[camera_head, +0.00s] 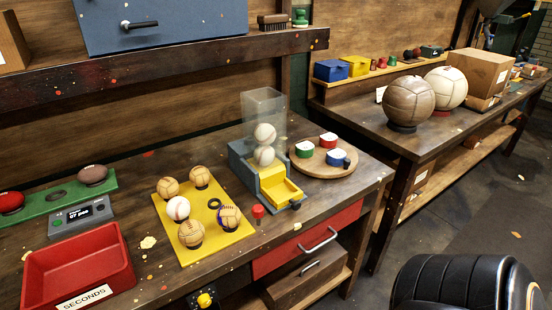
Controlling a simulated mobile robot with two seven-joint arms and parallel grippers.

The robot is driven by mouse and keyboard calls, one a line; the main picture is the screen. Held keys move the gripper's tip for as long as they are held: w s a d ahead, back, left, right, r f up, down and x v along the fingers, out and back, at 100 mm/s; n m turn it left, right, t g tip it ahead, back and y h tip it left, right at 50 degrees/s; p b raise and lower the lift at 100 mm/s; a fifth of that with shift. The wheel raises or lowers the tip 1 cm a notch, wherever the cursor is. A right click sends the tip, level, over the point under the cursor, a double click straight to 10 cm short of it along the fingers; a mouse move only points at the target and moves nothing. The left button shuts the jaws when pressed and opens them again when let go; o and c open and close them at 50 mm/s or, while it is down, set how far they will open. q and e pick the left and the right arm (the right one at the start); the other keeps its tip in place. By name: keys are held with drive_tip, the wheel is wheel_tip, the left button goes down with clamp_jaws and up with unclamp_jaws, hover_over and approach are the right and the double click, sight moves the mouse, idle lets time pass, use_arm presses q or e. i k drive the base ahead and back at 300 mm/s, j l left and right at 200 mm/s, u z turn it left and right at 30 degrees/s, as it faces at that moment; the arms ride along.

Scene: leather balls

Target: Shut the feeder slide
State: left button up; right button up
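The feeder (246,168) stands near the right part of the near workbench. It has a clear upright hopper (264,102) with two pale balls (265,135) stacked inside, over a blue-grey body. Its yellow slide (280,192) sticks out at the front toward the bench edge, and its tray looks empty. Neither of my grippers is in view.
A yellow board (208,245) with several balls lies left of the feeder. A round wooden tray (322,171) with coloured containers is close on its right. A small red peg (258,212) stands before it. A red bin (110,245) sits at front left.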

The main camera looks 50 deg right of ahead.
sight(279, 191)
drive_tip(key=i+z, duration=0.2)
drive_tip(key=z, duration=0.2)
drive_tip(key=i+j+z, duration=0.15)
drive_tip(key=z, duration=1.4)
